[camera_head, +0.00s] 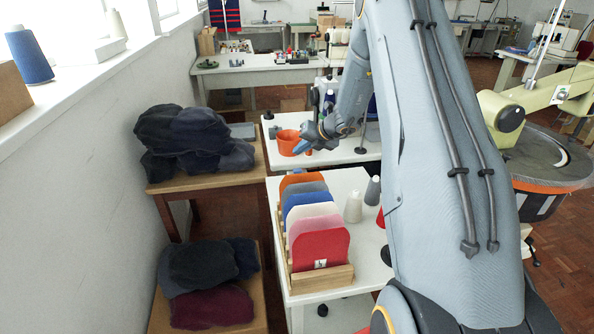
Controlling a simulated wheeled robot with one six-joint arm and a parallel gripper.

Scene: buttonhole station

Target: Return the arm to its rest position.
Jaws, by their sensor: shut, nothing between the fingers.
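My arm rises large through the right half of the view and bends over at the top. Its far end comes down to my gripper (304,143), small in the picture, above the white table and at the right side of an orange bowl (284,141). The gripper is shut with nothing held. It overlaps the bowl's right edge in the picture; I cannot tell whether it touches. The arm hides part of the white table behind it.
A wooden rack (323,279) with several coloured fabric panels stands on the near white table, beside thread cones (353,207). Dark folded garments (193,140) lie on a wooden table at left, more on a lower one (208,268). A round machine (545,160) stands at right.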

